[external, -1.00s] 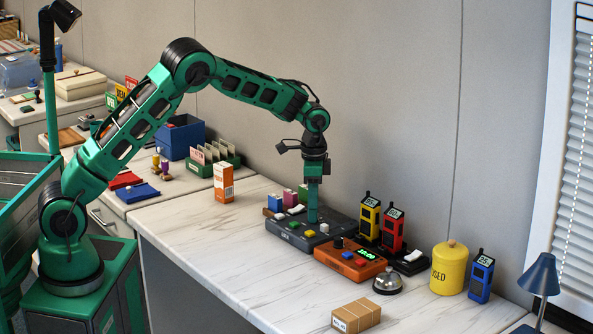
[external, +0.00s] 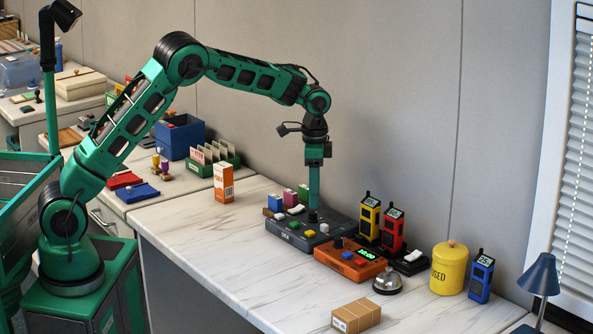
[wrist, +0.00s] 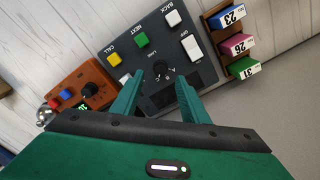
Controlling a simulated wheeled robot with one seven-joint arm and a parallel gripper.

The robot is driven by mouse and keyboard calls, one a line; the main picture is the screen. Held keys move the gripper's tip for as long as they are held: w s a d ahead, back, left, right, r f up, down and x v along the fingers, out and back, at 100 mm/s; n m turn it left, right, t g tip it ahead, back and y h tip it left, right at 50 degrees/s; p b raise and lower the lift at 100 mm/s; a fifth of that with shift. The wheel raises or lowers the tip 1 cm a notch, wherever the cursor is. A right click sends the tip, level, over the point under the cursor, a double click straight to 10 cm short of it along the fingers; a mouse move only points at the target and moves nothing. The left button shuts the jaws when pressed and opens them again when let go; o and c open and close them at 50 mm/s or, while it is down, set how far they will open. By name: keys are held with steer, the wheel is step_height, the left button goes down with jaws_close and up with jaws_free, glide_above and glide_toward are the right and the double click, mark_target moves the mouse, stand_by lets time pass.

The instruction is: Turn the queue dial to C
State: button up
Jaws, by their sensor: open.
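The dark control panel (external: 290,236) lies on the marble-topped counter; in the wrist view it (wrist: 208,68) carries the word LANE and small letters around a black dial (wrist: 163,97). The dial also shows in the external view (external: 313,216), just below my fingertips. My gripper (wrist: 160,84) is open, pointing down, with one finger on each side of the dial in the wrist view. In the external view my gripper (external: 314,206) appears just above the knob, apart from it. I cannot tell which letter the dial points at.
Yellow, green and white buttons and a white OFF switch share the panel. An orange timer box (external: 350,262) with its own black knob stands beside it. Yellow and red handheld devices (external: 391,231) and colored number blocks (external: 275,203) stand close by. The counter's front left is clear.

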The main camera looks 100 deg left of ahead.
mark_target(314, 212)
step_height(314, 212, up, 6)
stand_by(0.4)
